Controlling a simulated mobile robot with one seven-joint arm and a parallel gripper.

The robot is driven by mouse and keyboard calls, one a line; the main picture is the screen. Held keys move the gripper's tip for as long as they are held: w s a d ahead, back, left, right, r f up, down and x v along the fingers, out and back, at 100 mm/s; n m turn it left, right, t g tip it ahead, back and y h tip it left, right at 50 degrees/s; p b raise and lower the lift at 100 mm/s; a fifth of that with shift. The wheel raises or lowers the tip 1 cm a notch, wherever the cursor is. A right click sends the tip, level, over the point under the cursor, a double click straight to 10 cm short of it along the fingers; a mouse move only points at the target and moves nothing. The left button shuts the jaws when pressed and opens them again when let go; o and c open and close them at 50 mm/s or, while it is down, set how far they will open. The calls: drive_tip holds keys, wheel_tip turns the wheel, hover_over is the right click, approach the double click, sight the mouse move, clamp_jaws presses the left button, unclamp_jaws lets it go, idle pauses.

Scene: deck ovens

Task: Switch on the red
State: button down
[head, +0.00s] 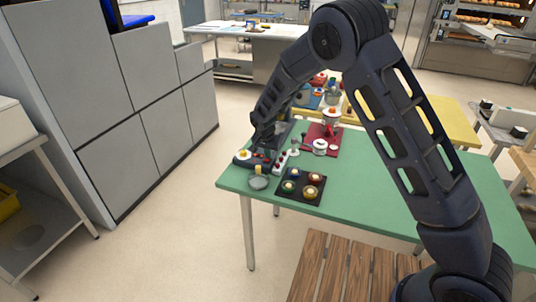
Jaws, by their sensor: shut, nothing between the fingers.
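A black board (290,198) lies near the front left edge of the green table. On it sit several round pieces with pale centres: a red one (315,178) at the right, a green one (288,187) at the left and a yellow one (310,193) at the front. A white strip with red spots (280,160) lies behind the board. My gripper (262,152) is shut and empty, pointing down near the table's left edge, left of the strip and behind the board. Its fingertips are small and partly lost among dark items. I cannot tell whether it touches anything.
A dark-blue item with white and red parts (243,158) lies by the left edge. A red mat (332,132) with white pots lies behind. The green table (370,215) is clear at front right.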

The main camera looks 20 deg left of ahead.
drive_tip(key=shift+w+d+f+g, duration=0.2)
drive_tip(key=shift+f+g, duration=0.35)
drive_tip(key=shift+g, duration=0.25)
drive_tip(key=shift+w, duration=0.2)
drive_tip(key=shift+s, duration=0.15)
drive_tip(key=shift+s+f, duration=0.15)
drive_tip(key=shift+s, duration=0.75)
drive_tip(key=shift+a+r, duration=0.15)
drive_tip(key=shift+r, duration=0.35)
wheel_tip(320, 180, up, 14)
drive_tip(key=w, duration=0.2)
drive_tip(key=s+t, duration=0.3)
drive_tip(key=s, duration=0.3)
drive_tip(key=x, duration=1.4)
drive_tip(key=shift+s+a+f, duration=0.1)
drive_tip(key=shift+s+f, duration=0.1)
